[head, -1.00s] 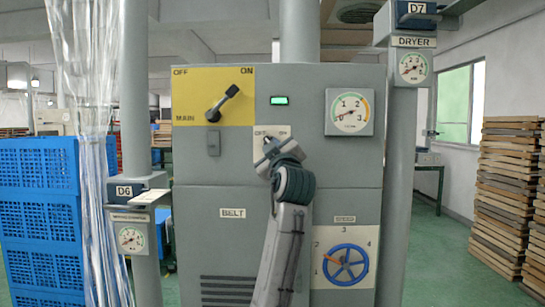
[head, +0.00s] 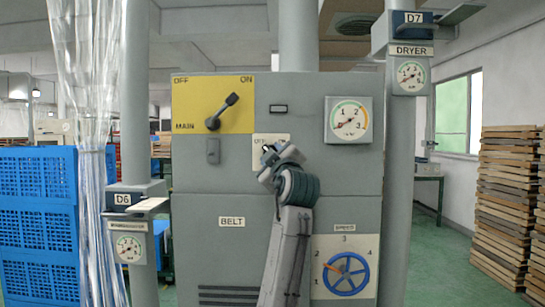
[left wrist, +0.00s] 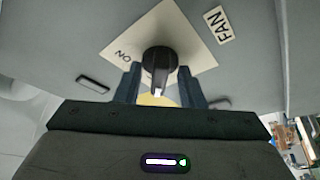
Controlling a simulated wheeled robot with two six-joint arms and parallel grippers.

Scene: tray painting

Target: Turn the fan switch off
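The fan switch, a black rotary knob (left wrist: 160,62) on a cream plate (left wrist: 178,22), shows in the left wrist view. The "FAN" label (left wrist: 218,25) is beside the plate. The knob's white-tipped pointer points down between my fingers, away from the "ON" mark. The "OFF" mark is hidden there. My left gripper (left wrist: 159,92) is open, one finger on each side of the pointer, with visible gaps. In the head view, my left gripper (head: 270,158) covers much of the plate (head: 282,139). My right gripper is not in view.
The main lever (head: 222,112) on the yellow panel leans toward "ON". A blue handwheel (head: 346,274) is low on the cabinet, a gauge (head: 348,120) at upper right. Grey posts flank the cabinet. Blue crates (head: 38,205) stand left, stacked wooden trays (head: 506,205) right.

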